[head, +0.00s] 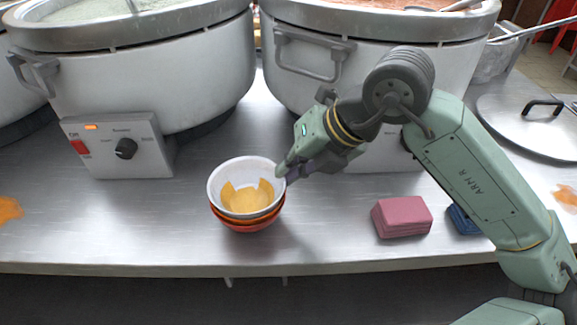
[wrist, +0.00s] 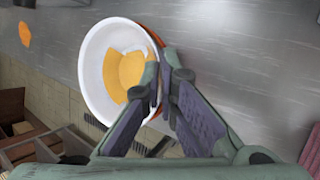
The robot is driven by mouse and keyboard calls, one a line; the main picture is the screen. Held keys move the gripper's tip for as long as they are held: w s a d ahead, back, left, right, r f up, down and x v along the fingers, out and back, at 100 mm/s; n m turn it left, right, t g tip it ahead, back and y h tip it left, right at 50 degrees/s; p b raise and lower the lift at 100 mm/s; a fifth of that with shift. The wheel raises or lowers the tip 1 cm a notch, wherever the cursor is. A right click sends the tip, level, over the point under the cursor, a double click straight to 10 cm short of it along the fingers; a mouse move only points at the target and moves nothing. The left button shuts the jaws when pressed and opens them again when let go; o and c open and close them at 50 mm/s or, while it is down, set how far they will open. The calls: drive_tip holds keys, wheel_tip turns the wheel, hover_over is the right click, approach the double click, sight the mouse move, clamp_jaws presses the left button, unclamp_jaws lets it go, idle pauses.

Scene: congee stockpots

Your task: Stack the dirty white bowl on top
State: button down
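The white bowl (head: 222,180) has orange-yellow residue inside and sits upright on top of a stack of orange and red bowls (head: 250,226) near the counter's front edge. It also shows in the wrist view (wrist: 92,60), with an orange rim under its right side. My gripper (head: 284,172) is at the white bowl's right rim. In the wrist view my gripper's fingers (wrist: 166,72) are close together, one on the inner side of the rim and one outside, pinching it. The fingers hide that part of the rim.
Large stockpots (head: 180,70) stand behind the bowls, with a control box (head: 120,150) at the left. A pink sponge (head: 402,217) and a blue item (head: 462,220) lie to the right. A lid (head: 530,125) rests farther right. An orange spill (head: 8,209) is at far left.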

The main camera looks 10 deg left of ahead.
drive_tip(key=shift+f, duration=0.25)
drive_tip(key=c, duration=1.8)
unclamp_jaws()
drive_tip(key=shift+r, duration=0.1)
drive_tip(key=v, duration=1.2)
drive_tip(key=shift+r, duration=0.4)
